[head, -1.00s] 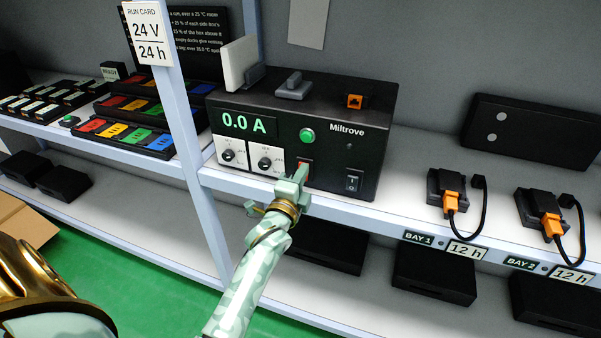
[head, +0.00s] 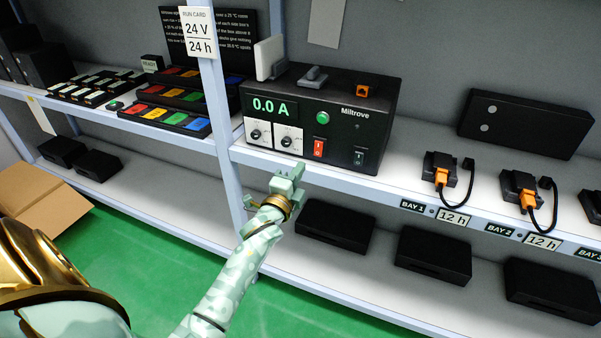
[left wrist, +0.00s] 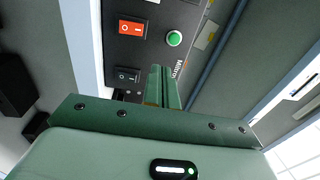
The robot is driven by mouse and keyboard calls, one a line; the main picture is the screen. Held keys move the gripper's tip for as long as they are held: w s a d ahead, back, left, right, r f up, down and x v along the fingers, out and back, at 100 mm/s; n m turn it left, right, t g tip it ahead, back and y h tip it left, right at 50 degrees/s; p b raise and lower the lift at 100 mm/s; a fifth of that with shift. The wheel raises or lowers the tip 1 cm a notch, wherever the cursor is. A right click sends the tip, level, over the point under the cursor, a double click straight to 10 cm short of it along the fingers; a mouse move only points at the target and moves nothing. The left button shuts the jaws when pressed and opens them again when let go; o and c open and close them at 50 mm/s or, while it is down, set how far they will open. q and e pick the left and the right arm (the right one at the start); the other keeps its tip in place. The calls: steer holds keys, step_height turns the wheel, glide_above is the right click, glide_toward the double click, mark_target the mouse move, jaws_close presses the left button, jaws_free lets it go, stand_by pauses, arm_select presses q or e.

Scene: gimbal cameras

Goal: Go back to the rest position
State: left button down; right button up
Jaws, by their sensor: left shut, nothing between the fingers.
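My left gripper (head: 288,178) is shut and empty in the head view, in front of the shelf edge, below and apart from the black Miltrove power unit (head: 388,120). In the left wrist view its closed fingers (left wrist: 163,88) point at the unit's front panel. The unit's display reads 0.0 A. A lit red rocker switch (head: 319,148) sits on its front, and it also shows in the left wrist view (left wrist: 132,28). A dark second rocker switch (head: 359,158) is to its right. A green button (head: 323,117) is above. My right gripper is not in view.
The upper shelf edge (head: 330,176) and a shelf post (head: 217,110) stand close to my left arm. Orange plugs (head: 442,177) with cables sit at the bays on the right. Black boxes (head: 335,226) lie on the lower shelf. A cardboard box (head: 45,205) is on the left. Green floor is open below.

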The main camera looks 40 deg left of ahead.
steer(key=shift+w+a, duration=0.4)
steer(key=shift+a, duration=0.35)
arm_select(q)
steer(key=shift+f, duration=0.1)
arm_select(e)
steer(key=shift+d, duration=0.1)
